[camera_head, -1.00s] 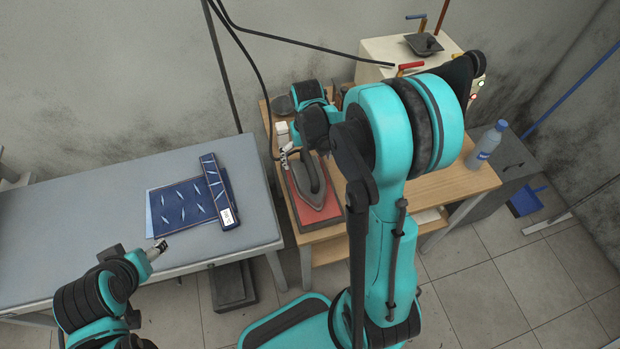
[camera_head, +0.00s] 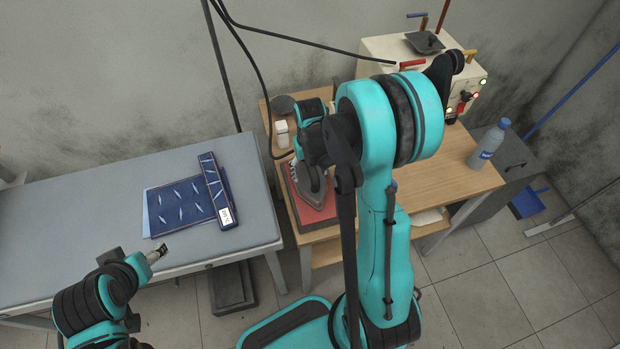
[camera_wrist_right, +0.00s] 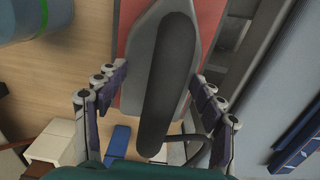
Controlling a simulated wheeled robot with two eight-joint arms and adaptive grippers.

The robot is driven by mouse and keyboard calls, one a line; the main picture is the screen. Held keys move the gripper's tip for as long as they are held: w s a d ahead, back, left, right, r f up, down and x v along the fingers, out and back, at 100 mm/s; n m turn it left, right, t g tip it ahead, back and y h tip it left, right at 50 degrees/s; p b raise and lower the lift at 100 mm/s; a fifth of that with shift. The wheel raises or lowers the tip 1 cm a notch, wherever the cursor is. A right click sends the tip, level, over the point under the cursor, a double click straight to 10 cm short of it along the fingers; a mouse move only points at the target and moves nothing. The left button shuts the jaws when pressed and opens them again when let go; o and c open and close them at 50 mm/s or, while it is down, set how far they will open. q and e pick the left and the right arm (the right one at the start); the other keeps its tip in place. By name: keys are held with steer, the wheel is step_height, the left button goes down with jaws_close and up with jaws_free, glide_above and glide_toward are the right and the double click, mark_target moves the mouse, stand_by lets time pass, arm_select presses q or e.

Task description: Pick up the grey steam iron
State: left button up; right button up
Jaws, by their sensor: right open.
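The grey steam iron (camera_head: 316,200) rests on a red pad (camera_head: 303,212) on the wooden table, mostly covered by my right arm in the head view. In the right wrist view the iron's (camera_wrist_right: 190,58) long black handle runs between the fingers of my right gripper (camera_wrist_right: 159,82). These fingers are open, one on each side of the handle, with gaps visible. The right gripper is largely hidden behind its arm in the head view. My left gripper (camera_head: 156,253) is away from the iron, near the grey table's front edge; its finger opening is too small to judge.
Folded blue fabric (camera_head: 185,205) lies on the grey ironing table (camera_head: 80,210). A white box (camera_head: 282,134) stands behind the iron. A bottle (camera_head: 487,145) stands at the wooden table's (camera_head: 440,178) right. A machine with red and yellow levers (camera_head: 385,48) is at the back.

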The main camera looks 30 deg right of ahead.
steer(key=shift+s+a+f, duration=0.1)
steer(key=shift+s, duration=0.05)
steer(key=c, duration=0.5)
steer(key=shift+s+a, duration=0.1)
jaws_close()
